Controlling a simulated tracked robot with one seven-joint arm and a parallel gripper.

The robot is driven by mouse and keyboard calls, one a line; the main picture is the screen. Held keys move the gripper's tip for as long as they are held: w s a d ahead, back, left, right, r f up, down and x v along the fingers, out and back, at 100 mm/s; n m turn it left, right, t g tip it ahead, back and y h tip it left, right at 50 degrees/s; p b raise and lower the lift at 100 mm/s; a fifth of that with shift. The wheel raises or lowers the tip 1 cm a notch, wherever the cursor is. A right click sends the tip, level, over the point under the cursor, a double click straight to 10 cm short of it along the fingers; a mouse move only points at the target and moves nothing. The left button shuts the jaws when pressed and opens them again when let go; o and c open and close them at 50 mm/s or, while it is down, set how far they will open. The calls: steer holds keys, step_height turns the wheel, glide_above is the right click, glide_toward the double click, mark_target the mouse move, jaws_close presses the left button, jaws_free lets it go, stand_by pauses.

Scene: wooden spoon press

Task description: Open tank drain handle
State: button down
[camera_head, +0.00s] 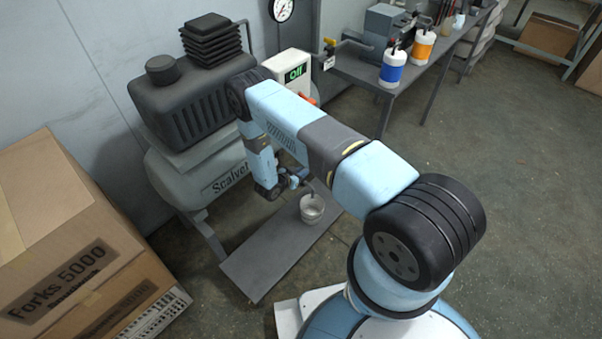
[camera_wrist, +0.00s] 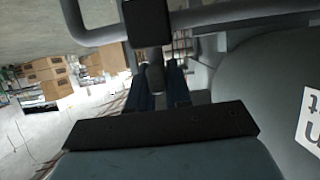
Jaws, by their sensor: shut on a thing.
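The grey tank (camera_head: 195,172) stands on legs at the left of the head view, and its side also shows at the right of the wrist view (camera_wrist: 265,90). My gripper (camera_head: 293,182) is low at the tank's right end. In the wrist view its dark blue fingers (camera_wrist: 157,88) are shut on the drain handle (camera_wrist: 155,76), a slim grey piece below a black block (camera_wrist: 146,22). In the head view my arm and gripper largely hide the handle. A light grey cup (camera_head: 312,208) stands upright just right of and below my gripper.
The cup stands on a low grey platform (camera_head: 265,262). Large cardboard boxes (camera_head: 70,235) stand at the left. A black compressor unit (camera_head: 190,105) sits on the tank. A workbench with blue (camera_head: 391,70) and orange (camera_head: 423,45) containers is at the upper right. Floor right is open.

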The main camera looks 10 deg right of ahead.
steer(key=shift+n+t, duration=0.3)
steer(key=n+t+y, duration=0.2)
steer(key=n+y, duration=0.1)
steer(key=shift+t, duration=0.3)
steer(key=n+t+y, duration=0.2)
steer(key=n+y, duration=0.3)
steer(key=shift+w+y, duration=0.1)
steer(key=shift+y, duration=0.3)
steer(key=c, duration=1.1)
jaws_free()
steer(key=shift+c, duration=0.2)
steer(key=v, duration=1.4)
